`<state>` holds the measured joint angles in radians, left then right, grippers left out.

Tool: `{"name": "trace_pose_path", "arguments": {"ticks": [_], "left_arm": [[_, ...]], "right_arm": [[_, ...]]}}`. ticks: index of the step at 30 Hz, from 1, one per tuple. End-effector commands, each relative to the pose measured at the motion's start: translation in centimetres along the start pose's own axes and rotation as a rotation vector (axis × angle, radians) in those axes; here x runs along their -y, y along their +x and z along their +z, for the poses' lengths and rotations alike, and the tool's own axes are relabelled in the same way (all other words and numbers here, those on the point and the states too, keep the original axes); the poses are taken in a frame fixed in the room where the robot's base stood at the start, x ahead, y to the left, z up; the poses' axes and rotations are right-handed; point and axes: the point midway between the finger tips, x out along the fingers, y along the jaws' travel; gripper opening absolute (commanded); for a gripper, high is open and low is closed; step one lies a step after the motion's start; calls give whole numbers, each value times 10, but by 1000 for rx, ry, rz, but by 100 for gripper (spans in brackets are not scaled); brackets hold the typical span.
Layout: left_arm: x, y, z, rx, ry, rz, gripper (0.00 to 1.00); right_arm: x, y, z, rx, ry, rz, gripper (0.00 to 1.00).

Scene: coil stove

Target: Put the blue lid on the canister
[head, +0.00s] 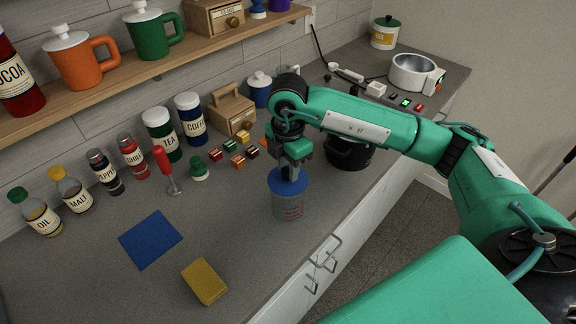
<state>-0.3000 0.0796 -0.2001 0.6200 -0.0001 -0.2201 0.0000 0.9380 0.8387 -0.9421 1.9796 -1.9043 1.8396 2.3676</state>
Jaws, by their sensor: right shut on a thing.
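A clear canister (287,209) with reddish marks low on its side stands on the grey counter near its front edge. The blue lid (288,183) is at the canister's top, level across its mouth. I cannot tell whether it is fully seated. My right gripper (290,174) points straight down from above and is shut on the lid's middle; the fingers hide part of the lid. My left gripper is not in view.
A blue mat (150,239) and a yellow sponge (204,281) lie at the left front. A black pot (348,152) stands behind right of the canister. Small coloured cubes (238,161), jars and bottles line the wall. The counter (225,225) left of the canister is clear.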

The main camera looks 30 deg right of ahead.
Motion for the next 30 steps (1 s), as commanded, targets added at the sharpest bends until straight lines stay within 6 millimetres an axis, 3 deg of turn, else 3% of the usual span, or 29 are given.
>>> {"name": "trace_pose_path", "arguments": {"ticks": [13, 14, 17, 23, 27, 30], "left_arm": [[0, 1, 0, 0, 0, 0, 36], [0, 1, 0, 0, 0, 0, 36], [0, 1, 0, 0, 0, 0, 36], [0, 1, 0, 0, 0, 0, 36], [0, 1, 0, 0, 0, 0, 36], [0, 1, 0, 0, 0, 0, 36]], "right_arm": [[0, 0, 0, 0, 0, 1, 7], [0, 0, 0, 0, 0, 1, 35], [0, 0, 0, 0, 0, 0, 55], [0, 0, 0, 0, 0, 0, 55], [0, 0, 0, 0, 0, 0, 76], [0, 0, 0, 0, 0, 0, 76]]}}
